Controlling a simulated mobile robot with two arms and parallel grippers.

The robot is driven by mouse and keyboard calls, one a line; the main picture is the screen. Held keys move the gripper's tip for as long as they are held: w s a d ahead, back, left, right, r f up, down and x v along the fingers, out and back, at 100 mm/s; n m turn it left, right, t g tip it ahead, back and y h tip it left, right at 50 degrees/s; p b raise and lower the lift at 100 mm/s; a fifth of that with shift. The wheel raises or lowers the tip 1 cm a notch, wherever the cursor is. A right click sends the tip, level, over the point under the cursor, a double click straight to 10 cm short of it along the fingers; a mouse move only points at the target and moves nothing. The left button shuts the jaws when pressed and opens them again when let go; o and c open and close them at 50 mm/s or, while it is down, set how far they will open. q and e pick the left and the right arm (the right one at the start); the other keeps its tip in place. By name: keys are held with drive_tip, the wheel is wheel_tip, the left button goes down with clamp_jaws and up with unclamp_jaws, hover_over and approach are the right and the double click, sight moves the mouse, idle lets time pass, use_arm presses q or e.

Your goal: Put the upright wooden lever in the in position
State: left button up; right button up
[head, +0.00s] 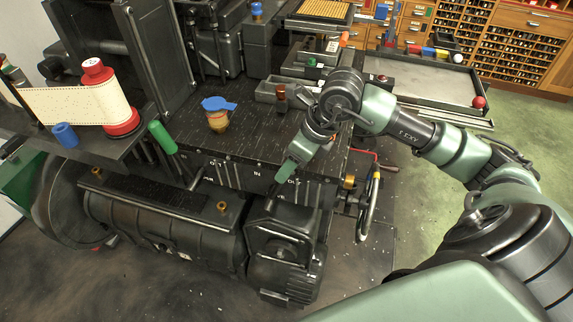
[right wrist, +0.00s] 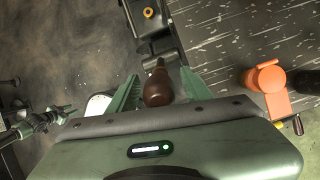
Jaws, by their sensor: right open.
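The wooden lever's dark brown handle (right wrist: 157,88) shows in the right wrist view, between the two fingers of my right gripper (right wrist: 160,92). The fingers are open, one on each side of the handle, with a gap visible on the right side. In the head view my right gripper (head: 294,166) points down at the front edge of the machine and hides the lever there. An IN label (head: 257,173) and an OUT label (head: 293,182) are on the machine's front face below and beside the gripper. My left gripper is not in view.
A black motor (head: 285,235) and a long black cylinder (head: 160,220) lie below the front edge. A blue-lidded jar (head: 218,112) and a brown knob (head: 281,96) are on the machine top. A handwheel (head: 371,205) stands right. An orange part (right wrist: 268,78) shows beside the right finger.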

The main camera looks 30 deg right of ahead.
drive_tip(key=shift+x, duration=0.85)
clamp_jaws()
drive_tip(key=shift+r, duration=0.1)
idle(0.7)
